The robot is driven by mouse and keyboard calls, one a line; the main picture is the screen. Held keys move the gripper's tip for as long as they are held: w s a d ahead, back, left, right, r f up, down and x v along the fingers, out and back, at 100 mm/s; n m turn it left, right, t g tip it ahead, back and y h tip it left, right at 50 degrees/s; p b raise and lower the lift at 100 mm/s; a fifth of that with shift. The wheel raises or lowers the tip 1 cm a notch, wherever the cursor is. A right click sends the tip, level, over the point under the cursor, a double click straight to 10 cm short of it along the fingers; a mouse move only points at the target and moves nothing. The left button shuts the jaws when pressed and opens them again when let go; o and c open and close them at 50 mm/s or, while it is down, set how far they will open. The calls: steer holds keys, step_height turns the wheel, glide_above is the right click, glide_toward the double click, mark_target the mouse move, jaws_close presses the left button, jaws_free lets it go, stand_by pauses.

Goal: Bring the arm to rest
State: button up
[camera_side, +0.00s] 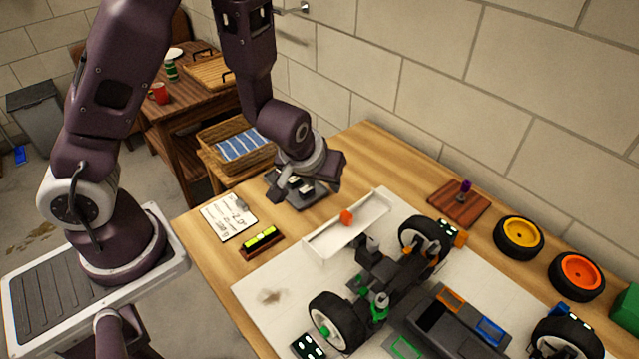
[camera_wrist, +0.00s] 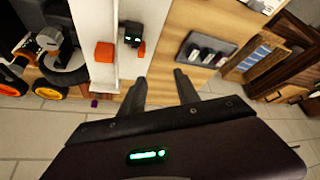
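My gripper (camera_side: 296,178) is at the back of the workbench, above or close to a small dark tray (camera_side: 290,200); the side view does not show if they touch. In the wrist view, my two fingers (camera_wrist: 160,84) stand apart with nothing between them. The same tray (camera_wrist: 232,46), with several pale-topped items in it, lies beyond the fingers to the right. The toy race car (camera_side: 440,312) stands on a white sheet, with a white rear wing (camera_side: 318,243) behind it. An orange block (camera_side: 346,217) sits at the wing; it also shows in the wrist view (camera_wrist: 104,52).
A clipboard (camera_side: 228,217) and a yellow-green level (camera_side: 260,240) lie at the bench's left. A reddish wooden block with a purple piece (camera_side: 465,188) and yellow (camera_side: 519,235) and orange-rimmed (camera_side: 577,273) wheels lie along the wall. A wicker basket (camera_side: 236,145) stands behind the bench.

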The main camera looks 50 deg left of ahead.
steer(key=s+d+r+m+h, duration=0.2)
steer(key=s+r, duration=0.2)
steer(key=r, duration=0.4)
steer(key=s+d+r+m+h, duration=0.15)
steer(key=s+r, duration=0.25)
steer(key=r, duration=0.5)
steer(key=s+a+r+m, duration=0.1)
steer(key=s+r, duration=0.1)
steer(key=s, duration=0.4)
steer(key=s+a+r+m, duration=0.1)
steer(key=s+a+r, duration=0.1)
steer(key=s, duration=0.5)
steer(key=shift+a+r+y, duration=0.3)
steer(key=shift+r+y, duration=0.15)
steer(key=shift+r, duration=0.05)
steer(key=shift+m, duration=0.25)
